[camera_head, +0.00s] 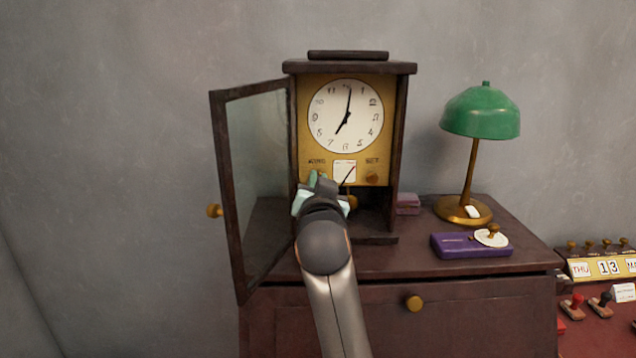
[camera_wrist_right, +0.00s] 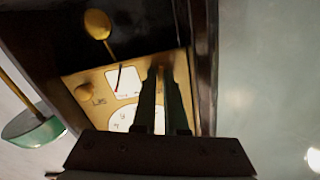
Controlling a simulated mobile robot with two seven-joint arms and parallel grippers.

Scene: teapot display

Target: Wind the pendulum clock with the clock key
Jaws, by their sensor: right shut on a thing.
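The pendulum clock (camera_head: 398,110) stands on the dark cabinet, its glass door (camera_head: 258,180) swung open to the left. Its white dial (camera_head: 345,115) reads about seven. A brass knob (camera_head: 372,178) sits under the right label, and the brass pendulum bob (camera_head: 352,202) hangs below; the bob also shows in the right wrist view (camera_wrist_right: 97,24). My right gripper (camera_head: 320,183) is at the lower left of the gold face, by the left label. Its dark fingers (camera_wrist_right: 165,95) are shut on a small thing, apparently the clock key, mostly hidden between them. My left gripper is out of view.
A green lamp (camera_head: 480,112) stands right of the clock. A purple box (camera_head: 470,246) with a white disc and brass knob lies before it. A calendar (camera_head: 608,266) and stamps (camera_head: 577,307) are at the lower right. The open door stands close left of my right arm.

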